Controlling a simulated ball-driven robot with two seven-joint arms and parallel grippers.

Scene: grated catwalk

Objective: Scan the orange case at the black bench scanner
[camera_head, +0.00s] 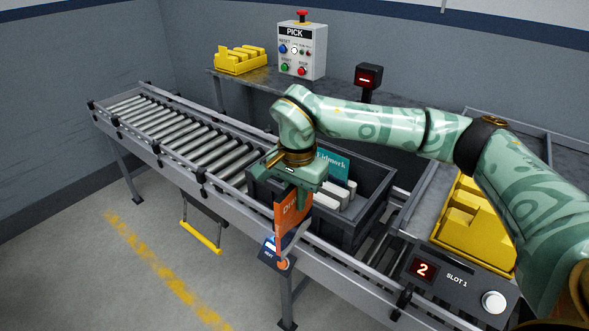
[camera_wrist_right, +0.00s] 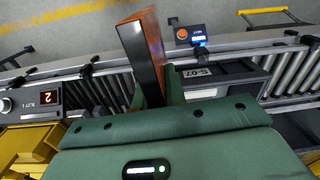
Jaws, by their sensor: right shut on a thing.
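The orange case (camera_head: 291,210) hangs upright in my right gripper (camera_head: 302,192), just above the front side of the dark tote. In the right wrist view the orange case (camera_wrist_right: 148,48) shows its dark edge and an orange face, between the fingers of my right gripper (camera_wrist_right: 157,96). The right gripper is shut on it. The black bench scanner (camera_head: 368,78) stands on the bench behind the tote, with a red light on its face; my right arm passes in front of its base. My left gripper is not in view.
The dark tote (camera_head: 375,207) on the roller conveyor (camera_head: 180,132) holds a teal case (camera_head: 333,162) and several pale ones. A yellow bin (camera_head: 240,60) and PICK button box (camera_head: 301,52) stand on the bench (camera_head: 262,82). A small blue-screened device (camera_head: 272,252) is on the conveyor's front rail.

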